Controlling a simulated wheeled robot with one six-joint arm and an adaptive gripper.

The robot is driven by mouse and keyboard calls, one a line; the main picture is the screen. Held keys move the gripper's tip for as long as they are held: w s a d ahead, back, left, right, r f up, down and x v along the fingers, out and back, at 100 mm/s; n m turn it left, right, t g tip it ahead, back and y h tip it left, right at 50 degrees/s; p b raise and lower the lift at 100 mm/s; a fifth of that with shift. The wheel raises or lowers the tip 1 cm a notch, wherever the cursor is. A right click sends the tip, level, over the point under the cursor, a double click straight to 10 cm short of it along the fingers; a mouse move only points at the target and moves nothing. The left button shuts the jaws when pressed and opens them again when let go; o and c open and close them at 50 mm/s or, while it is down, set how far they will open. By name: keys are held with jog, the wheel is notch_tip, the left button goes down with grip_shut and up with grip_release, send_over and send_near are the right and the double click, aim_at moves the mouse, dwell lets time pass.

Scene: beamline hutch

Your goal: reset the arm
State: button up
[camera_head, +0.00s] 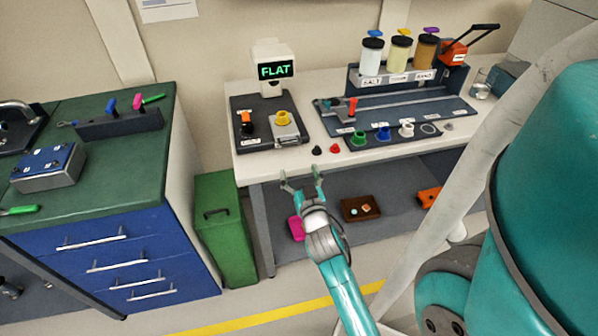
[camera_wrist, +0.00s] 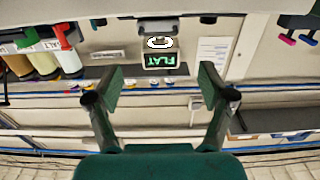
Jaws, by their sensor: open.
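My gripper (camera_head: 302,183) is at the end of my teal arm, in front of the front edge of the white bench (camera_head: 240,165) in the head view. Its two fingers are spread apart with nothing between them. In the wrist view my gripper (camera_wrist: 155,88) is also open and empty, and the picture appears upside down. The display (camera_wrist: 160,60) reading FLAT shows beyond the fingertips there. In the head view the same display (camera_head: 274,70) stands at the back of the bench.
The bench holds a dark plate with a yellow piece (camera_head: 283,117), a blue tray (camera_head: 430,110), and several capped jars (camera_head: 400,55). Small black and red pieces (camera_head: 335,149) lie near its front edge. A green-topped blue cabinet (camera_head: 110,260) and a green bin (camera_head: 222,230) stand left.

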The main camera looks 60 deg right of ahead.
dwell(0.3)
jog(key=s+a+f+n+t+y, duration=0.2)
jog(key=s+a+f+n+y, duration=0.1)
jog(key=a, duration=0.8)
jog(key=s+a+f+n+t+y, duration=0.1)
jog(key=s+a+f+n+y, duration=0.2)
jog(key=a, duration=0.8)
jog(key=s+a+r+n+y, duration=0.3)
jog(key=s+a+y, duration=0.4)
jog(key=s+a, duration=0.5)
jog(key=s+r, duration=0.1)
jog(key=s, duration=0.3)
jog(key=shift+a+n+y, duration=0.3)
jog(key=shift+n, duration=0.1)
